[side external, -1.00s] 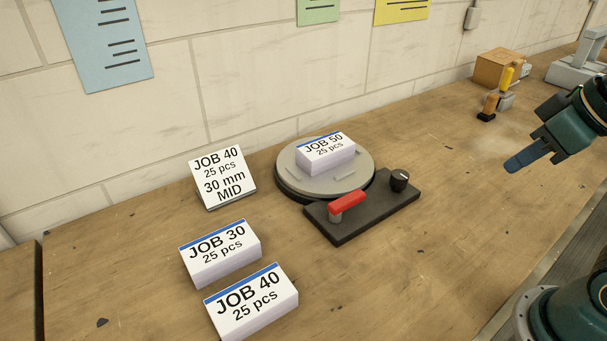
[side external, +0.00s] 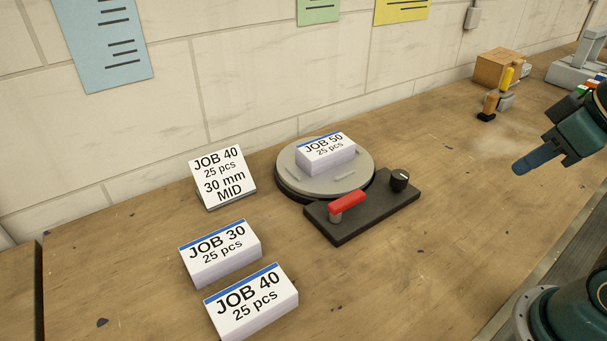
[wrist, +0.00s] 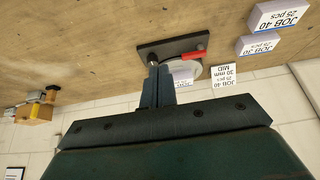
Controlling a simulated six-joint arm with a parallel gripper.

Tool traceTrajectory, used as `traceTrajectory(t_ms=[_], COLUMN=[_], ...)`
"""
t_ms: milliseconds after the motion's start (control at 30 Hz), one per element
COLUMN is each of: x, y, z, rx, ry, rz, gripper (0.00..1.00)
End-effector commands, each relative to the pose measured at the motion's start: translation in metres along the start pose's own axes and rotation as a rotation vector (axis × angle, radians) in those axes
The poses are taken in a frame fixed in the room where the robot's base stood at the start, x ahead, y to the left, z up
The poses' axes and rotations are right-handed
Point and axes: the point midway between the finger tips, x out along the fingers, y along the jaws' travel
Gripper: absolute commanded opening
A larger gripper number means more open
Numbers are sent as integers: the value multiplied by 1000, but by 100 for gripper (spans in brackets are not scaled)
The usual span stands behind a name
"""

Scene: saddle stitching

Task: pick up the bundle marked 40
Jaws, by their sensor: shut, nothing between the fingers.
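The bundle marked JOB 40 (side external: 252,302) is a white block with a blue stripe, lying on the bench at the front. It also shows at the top right of the wrist view (wrist: 279,16). My gripper (side external: 518,168) is in the air at the right of the side view, far from that bundle. Its fingers (wrist: 157,75) are shut and empty. The bundle marked JOB 30 (side external: 220,253) lies just behind the JOB 40 bundle. The bundle marked JOB 50 (side external: 325,153) sits on a round grey plate (side external: 350,182).
A card reading JOB 40, 25 pcs, 30 mm MID (side external: 222,177) leans near the wall. A black base with a red lever (side external: 347,204) and a black knob (side external: 399,179) adjoins the plate. A cardboard box (side external: 497,69) stands far back.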

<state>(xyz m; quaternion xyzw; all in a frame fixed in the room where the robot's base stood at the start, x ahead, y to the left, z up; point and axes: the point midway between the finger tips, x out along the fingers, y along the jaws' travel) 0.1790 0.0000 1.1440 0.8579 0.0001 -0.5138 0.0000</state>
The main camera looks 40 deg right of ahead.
Motion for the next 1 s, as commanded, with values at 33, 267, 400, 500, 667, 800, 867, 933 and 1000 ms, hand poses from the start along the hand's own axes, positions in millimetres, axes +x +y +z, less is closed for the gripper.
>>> traceTrajectory(t_ms=[33,267,400,500,667,800,867,933,1000], x=[0,0,0,0,0,0,0,0,0], y=[0,0,0,0,0,0,0,0,0], z=[0,0,0,0,0,0,0,0,0], rx=[0,0,0,0,0,0,0,0,0], ry=[0,0,0,0,0,0,0,0,0], rz=[0,0,0,0,0,0,0,0,0], gripper=[0,0,18,37,69,89,89,89,89])
